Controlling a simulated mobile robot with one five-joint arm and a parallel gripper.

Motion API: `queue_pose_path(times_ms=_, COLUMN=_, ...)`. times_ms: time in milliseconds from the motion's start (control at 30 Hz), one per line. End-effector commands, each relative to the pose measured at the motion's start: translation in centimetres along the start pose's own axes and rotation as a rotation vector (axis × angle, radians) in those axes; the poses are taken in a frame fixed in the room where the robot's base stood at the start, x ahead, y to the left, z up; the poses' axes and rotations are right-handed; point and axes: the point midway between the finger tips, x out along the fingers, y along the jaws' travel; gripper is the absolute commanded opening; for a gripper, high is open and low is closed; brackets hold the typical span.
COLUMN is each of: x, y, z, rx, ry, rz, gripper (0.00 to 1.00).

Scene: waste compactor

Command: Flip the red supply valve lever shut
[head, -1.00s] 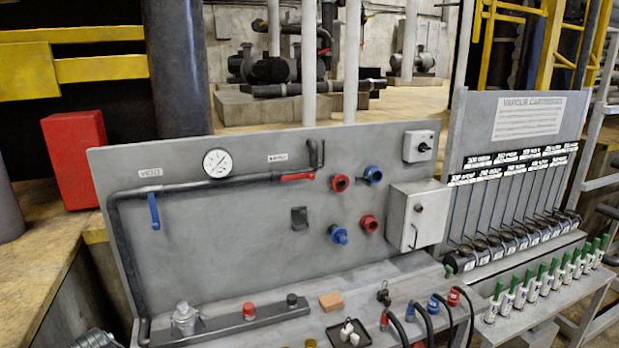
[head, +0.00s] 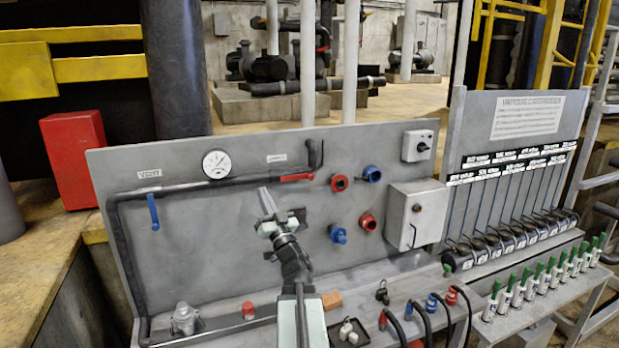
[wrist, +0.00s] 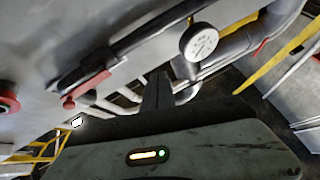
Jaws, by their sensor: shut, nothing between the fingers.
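The red supply valve lever (head: 296,178) lies along the dark pipe near the top of the grey panel, roughly horizontal, under a small label. It also shows in the wrist view (wrist: 88,88), left of my finger. My gripper (head: 265,193) is shut and empty. In the head view its tip appears just below and left of the red lever. In the wrist view a gap shows between finger and lever. I cannot tell how far the tip is from the panel.
The dark pipe (head: 115,250) carries a round gauge (head: 216,164) and a blue vent lever (head: 153,212) hanging down. Red and blue couplings (head: 339,183) sit right of the red lever. Bare panel lies below the pipe. A shelf with small parts and hoses runs along the bottom.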

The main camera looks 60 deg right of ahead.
Motion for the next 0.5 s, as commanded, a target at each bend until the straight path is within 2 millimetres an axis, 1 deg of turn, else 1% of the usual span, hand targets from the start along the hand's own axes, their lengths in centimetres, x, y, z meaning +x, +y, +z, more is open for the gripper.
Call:
queue_pose_path(times_ms=33, x=-1.5, y=4.8, z=-2.0, rx=-0.042, ry=0.009, rz=0.062, gripper=0.0)
queue_pose_path(times_ms=100, x=-3.4, y=9.4, z=-4.2, rx=-0.082, ry=0.021, rz=0.126, gripper=0.0)
queue_pose_path(times_ms=200, x=-5.5, y=13.6, z=-6.4, rx=-0.12, ry=0.031, rz=0.186, gripper=0.0)
queue_pose_path(times_ms=300, x=-6.5, y=15.4, z=-7.4, rx=-0.137, ry=0.036, rz=0.213, gripper=0.0)
queue_pose_path(times_ms=500, x=-6.7, y=15.6, z=-7.5, rx=-0.138, ry=0.036, rz=0.217, gripper=0.0)
